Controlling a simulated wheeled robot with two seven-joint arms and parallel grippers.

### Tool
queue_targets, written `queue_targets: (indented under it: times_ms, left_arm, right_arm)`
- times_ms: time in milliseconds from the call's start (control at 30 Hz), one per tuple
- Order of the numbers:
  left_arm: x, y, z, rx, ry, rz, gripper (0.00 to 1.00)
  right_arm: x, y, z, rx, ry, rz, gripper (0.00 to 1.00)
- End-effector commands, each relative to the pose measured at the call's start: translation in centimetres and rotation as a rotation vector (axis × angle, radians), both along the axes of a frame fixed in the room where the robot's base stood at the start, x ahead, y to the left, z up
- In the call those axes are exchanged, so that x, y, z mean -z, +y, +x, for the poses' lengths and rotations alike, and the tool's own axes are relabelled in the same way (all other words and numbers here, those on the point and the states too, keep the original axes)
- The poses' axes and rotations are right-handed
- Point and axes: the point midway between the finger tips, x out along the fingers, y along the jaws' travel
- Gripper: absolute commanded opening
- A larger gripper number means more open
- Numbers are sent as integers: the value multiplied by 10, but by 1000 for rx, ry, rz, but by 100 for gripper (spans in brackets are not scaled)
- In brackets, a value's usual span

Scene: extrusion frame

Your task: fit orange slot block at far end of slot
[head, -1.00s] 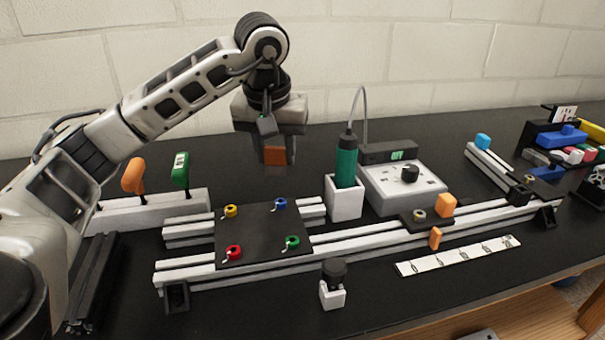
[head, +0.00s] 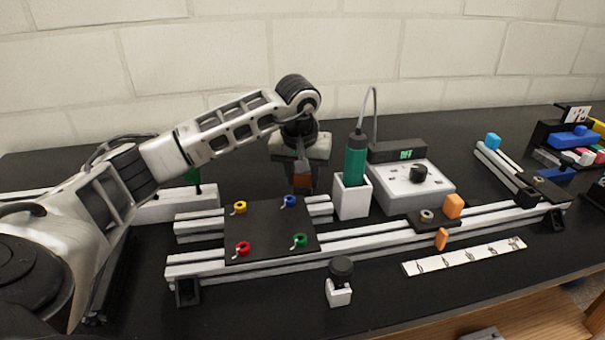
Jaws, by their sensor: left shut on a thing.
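The long front slotted rail (head: 365,240) carries an orange block (head: 453,205) and a small orange piece (head: 441,238) by a small black plate. My right gripper is not in view.
The black plate (head: 265,245) with coloured knobs spans both rails. A green tool (head: 355,158) stands in a white holder (head: 352,198) close right of my gripper, with a power box (head: 415,188) beyond.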

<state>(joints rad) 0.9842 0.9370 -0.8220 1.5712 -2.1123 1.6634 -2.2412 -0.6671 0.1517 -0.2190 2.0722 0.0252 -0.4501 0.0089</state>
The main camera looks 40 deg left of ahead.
Motion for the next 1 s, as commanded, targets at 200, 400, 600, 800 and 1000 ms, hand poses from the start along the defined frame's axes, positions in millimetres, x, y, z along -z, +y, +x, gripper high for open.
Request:
queue_targets:
  times_ms: [200,400,600,800,1000]
  left_arm:
    - [3,0,0,0,0,1,44]
    - [3,0,0,0,1,0,58]
    - [-3,0,0,-1,0,0,58]
    - [-31,-3,-6,-1,-5,1,58]
    - [-74,-8,-15,0,-5,0,58]
  right_arm:
    - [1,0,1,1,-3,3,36]
    - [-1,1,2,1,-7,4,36]
    - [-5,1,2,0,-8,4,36]
    - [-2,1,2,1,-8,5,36]
    - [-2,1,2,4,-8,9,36]
